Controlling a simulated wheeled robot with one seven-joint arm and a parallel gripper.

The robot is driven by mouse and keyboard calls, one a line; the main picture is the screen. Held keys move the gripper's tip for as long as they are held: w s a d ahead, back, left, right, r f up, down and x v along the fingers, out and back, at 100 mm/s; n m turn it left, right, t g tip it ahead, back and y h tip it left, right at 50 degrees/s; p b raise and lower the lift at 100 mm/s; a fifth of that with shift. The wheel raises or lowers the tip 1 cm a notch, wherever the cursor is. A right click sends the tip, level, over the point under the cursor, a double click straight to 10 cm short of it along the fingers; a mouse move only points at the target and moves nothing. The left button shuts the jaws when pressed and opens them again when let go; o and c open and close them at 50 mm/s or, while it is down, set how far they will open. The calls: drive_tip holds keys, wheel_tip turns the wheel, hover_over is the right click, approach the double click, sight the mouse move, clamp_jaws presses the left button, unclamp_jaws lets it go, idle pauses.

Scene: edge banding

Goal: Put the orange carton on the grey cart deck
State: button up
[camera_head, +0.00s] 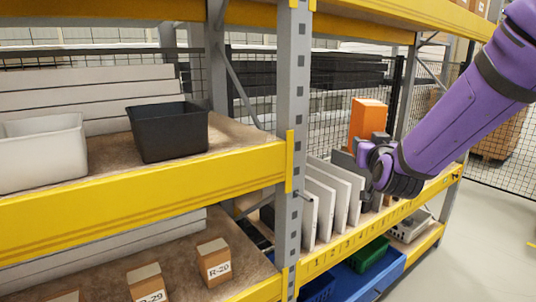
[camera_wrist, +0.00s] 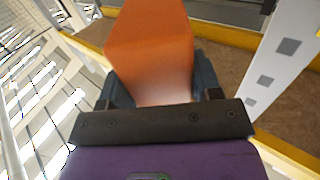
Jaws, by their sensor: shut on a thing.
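An orange carton (camera_head: 368,117) stands upright at the right part of the shelf bay in the head view, just above my gripper (camera_head: 366,157). In the wrist view the carton (camera_wrist: 152,50) fills the space between the two dark fingers of my gripper (camera_wrist: 165,85), which are shut on it. The carton's lower part is hidden by the gripper in the head view. I cannot tell from the frames whether its base touches the shelf. The grey cart deck is not clearly in view.
White upright panels (camera_head: 327,204) stand left of my gripper. A grey rack post (camera_head: 291,130) and yellow beam (camera_head: 385,222) are close by. A black bin (camera_head: 168,130) and white bin (camera_head: 42,152) sit on the left shelf. Small brown boxes (camera_head: 213,262) lie below. Open floor lies right.

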drive_tip(key=w+d+f+m+h, duration=0.1)
drive_tip(key=w+d+f+h, duration=0.2)
drive_tip(key=f, duration=0.8)
drive_tip(key=w+d+f+m+h, duration=0.15)
drive_tip(key=w+f, duration=0.25)
drive_tip(key=f, duration=0.6)
drive_tip(key=s+f+n+y, duration=0.1)
drive_tip(key=s+f+y, duration=0.2)
drive_tip(key=f, duration=0.5)
drive_tip(key=s+f+n+y, duration=0.2)
drive_tip(key=s+f, duration=0.3)
drive_tip(key=f, duration=0.4)
drive_tip(key=shift+d+f+y, duration=0.25)
drive_tip(key=shift+d+y, duration=0.15)
drive_tip(key=shift+y, duration=0.15)
drive_tip(key=shift+a+n, duration=0.1)
drive_tip(key=shift+n, duration=0.15)
